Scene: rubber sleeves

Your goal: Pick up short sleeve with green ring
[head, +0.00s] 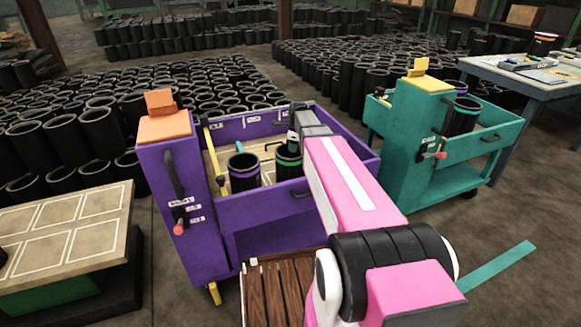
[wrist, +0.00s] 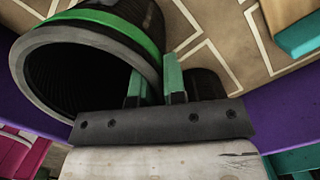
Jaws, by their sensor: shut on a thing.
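The short sleeve with the green ring (head: 288,163) is a black tube in the purple cart, beside a black sleeve with a purple ring (head: 244,172). My gripper (head: 293,141) is at the green-ringed sleeve's rim. In the wrist view the sleeve (wrist: 100,50) fills the upper left, with its dark open mouth toward the camera. My gripper's green fingers (wrist: 157,85) are shut on the sleeve's wall, one at the mouth side and one outside. My arm hides part of the sleeve in the head view. I cannot tell whether its bottom touches the cart floor.
The purple cart (head: 262,208) has raised walls around a tan floor with white outlines. A teal cart (head: 408,150) stands to the right, near a table (head: 535,78). A tan-topped platform (head: 65,240) is at the left. Many black sleeves (head: 190,95) fill the floor behind.

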